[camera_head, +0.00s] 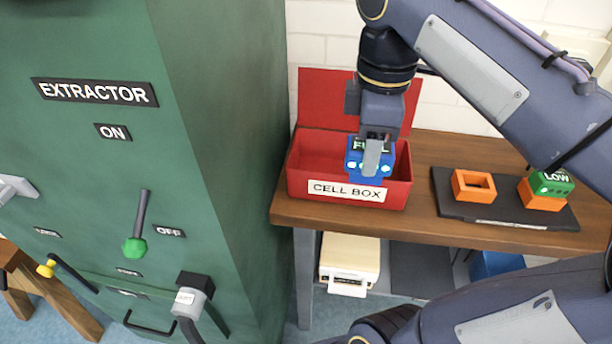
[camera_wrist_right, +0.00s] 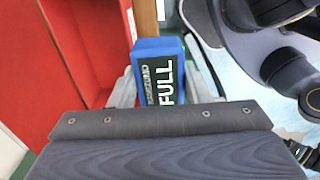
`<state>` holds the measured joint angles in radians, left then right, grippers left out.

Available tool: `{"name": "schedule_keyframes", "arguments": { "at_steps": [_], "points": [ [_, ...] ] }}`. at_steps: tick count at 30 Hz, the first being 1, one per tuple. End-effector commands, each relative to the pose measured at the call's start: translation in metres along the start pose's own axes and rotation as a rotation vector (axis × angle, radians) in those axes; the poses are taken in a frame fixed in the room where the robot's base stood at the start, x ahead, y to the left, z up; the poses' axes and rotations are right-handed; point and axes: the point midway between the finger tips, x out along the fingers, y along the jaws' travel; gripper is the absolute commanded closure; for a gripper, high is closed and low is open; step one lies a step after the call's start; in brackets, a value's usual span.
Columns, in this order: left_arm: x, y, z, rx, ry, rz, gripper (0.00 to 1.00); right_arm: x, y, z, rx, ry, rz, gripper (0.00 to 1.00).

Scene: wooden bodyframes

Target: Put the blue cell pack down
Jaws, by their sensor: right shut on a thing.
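The blue cell pack (camera_head: 355,158), labelled FULL, is held in my right gripper (camera_head: 372,150). In the head view it overlaps the front of the open red cell box (camera_head: 305,170). In the right wrist view, the blue pack (camera_wrist_right: 160,72) sits between the two grey fingers, with the red box (camera_wrist_right: 75,50) to its left. The pack is held up; its exact height over the box's front rim is hard to tell. The gripper hides part of the pack and the box's inside. My left gripper is not in view.
The wooden table (camera_head: 440,150) also bears a black tray (camera_head: 500,212) with an empty orange holder (camera_head: 473,187) and a green LOW pack (camera_head: 550,183) in another orange holder. The green extractor (camera_head: 210,80) stands left. A cream device (camera_head: 349,258) sits below the table.

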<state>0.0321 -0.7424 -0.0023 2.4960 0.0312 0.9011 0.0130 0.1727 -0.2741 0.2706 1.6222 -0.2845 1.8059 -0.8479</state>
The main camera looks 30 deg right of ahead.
Motion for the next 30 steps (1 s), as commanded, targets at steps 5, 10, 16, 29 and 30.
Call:
{"name": "schedule_keyframes", "arguments": {
  "at_steps": [5, 10, 16, 29, 30],
  "points": [
    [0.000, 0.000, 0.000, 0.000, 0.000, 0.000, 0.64, 0.012, 0.023, -0.015, 0.001, -0.002, -0.006, 0.84],
    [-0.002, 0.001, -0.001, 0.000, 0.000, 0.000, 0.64, 0.032, 0.059, -0.039, 0.000, -0.002, -0.006, 0.84],
    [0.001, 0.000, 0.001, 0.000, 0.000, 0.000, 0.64, 0.066, 0.090, -0.060, 0.001, -0.002, -0.005, 0.84],
    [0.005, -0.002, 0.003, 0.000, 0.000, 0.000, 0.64, 0.110, 0.114, -0.076, 0.001, -0.002, -0.003, 0.84],
    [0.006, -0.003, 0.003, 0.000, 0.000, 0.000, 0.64, 0.116, 0.114, -0.076, 0.001, -0.001, -0.002, 0.84]
  ]
}}
